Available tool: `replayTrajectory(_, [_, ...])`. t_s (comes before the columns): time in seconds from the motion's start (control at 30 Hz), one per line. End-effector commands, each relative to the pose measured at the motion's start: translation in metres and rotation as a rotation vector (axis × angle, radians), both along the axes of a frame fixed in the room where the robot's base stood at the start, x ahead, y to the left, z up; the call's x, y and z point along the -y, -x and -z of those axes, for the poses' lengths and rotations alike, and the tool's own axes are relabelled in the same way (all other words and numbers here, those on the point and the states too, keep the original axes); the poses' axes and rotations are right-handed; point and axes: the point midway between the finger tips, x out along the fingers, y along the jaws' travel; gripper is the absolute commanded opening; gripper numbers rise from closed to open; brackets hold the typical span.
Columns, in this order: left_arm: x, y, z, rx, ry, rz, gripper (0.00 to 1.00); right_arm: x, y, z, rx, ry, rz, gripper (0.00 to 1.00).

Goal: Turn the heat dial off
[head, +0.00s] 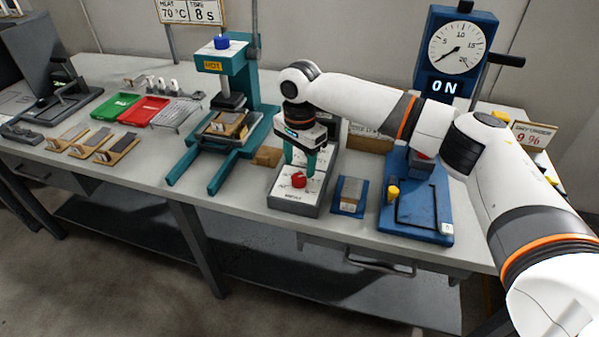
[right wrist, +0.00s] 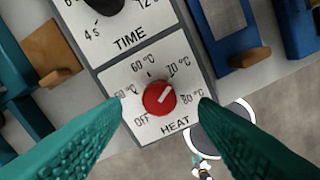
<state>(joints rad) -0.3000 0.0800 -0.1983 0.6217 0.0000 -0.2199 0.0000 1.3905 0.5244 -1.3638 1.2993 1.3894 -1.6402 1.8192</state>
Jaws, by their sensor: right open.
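The red heat dial (head: 298,180) is on the front part of a grey control box (head: 310,203) on the bench. In the right wrist view the heat dial (right wrist: 153,105) has a white mark pointing up and right, toward 70 °C. OFF is printed at its lower left, with 80 °C at its right. My right gripper (head: 304,160) is above the dial, pointing down. Its teal fingers stand open on either side of the dial, and I see no contact. The black time dial (right wrist: 104,4) is partly cut off by the frame. My left gripper is not in view.
A teal press (head: 258,108) with a HOT label stands left of the box. A sign (head: 192,12) reads heat 70 °C, time 8 s. A blue press (head: 418,215) with a gauge and an ON display stands right. A small blue tray (head: 336,208) lies between.

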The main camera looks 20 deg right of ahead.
Motion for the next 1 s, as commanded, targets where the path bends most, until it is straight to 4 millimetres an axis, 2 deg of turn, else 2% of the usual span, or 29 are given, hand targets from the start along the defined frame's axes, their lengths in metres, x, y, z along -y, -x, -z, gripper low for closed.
replayTrajectory(0.1, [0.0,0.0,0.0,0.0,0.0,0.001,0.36,0.001,0.0,0.02,-0.002,0.001,0.0,0.54])
replayTrajectory(0.23, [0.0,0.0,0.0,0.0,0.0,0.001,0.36,0.0,0.0,0.034,0.0,0.0,-0.001,0.54])
replayTrajectory(0.63, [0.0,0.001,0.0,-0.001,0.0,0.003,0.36,0.0,0.0,0.042,0.001,0.0,-0.002,0.54])
replayTrajectory(0.9, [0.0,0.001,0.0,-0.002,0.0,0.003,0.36,0.0,0.0,0.041,0.001,0.0,-0.002,0.1])
replayTrajectory(1.0, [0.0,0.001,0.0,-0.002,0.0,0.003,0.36,0.0,0.0,0.041,0.0,0.0,-0.002,0.1])
